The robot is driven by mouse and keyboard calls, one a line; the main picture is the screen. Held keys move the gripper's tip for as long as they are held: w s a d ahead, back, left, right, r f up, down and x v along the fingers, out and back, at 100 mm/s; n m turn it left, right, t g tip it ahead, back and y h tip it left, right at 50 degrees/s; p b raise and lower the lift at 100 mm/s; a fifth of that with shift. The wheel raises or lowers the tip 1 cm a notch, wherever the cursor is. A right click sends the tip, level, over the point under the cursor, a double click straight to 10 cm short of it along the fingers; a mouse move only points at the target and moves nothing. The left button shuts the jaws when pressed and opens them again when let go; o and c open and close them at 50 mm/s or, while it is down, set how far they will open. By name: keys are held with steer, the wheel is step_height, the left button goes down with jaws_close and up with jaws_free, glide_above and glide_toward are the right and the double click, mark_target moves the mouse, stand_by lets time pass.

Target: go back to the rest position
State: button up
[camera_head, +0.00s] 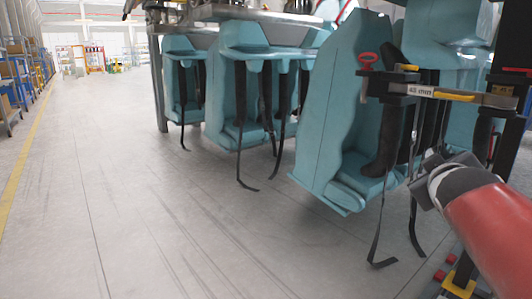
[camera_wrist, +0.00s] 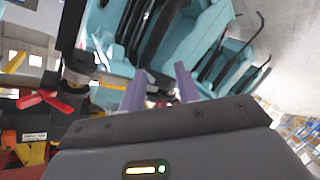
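My gripper (camera_wrist: 161,85) shows in the wrist view with its two purple-grey fingers apart. Part of my red arm enters at the right of the head view, ending in a grey and white joint; I cannot make out the fingers there. The teal coaster seats (camera_head: 345,110) hang in a row beyond my arm, with black straps dangling. They also show behind the fingers in the wrist view (camera_wrist: 197,35).
A black tool marked "43 mm" (camera_head: 402,89), with a red T-handle and yellow parts, is close to the nearest seat and my arm. Red and yellow handles (camera_wrist: 38,98) lie left of my gripper in the wrist view. The grey floor (camera_head: 110,190) is clear at left. Blue shelves (camera_head: 18,75) stand far left.

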steer(key=s+a+f+m+g+y, duration=0.3)
steer(key=s+a+f+g+y, duration=0.3)
steer(key=s+a+f, duration=1.1)
step_height(320, 180, down, 4)
steer(key=shift+s+a+f+m+g, duration=0.2)
steer(key=shift+s+a+m+g, duration=0.15)
steer(key=shift+s+g, duration=0.7)
steer(key=shift+w, duration=0.1)
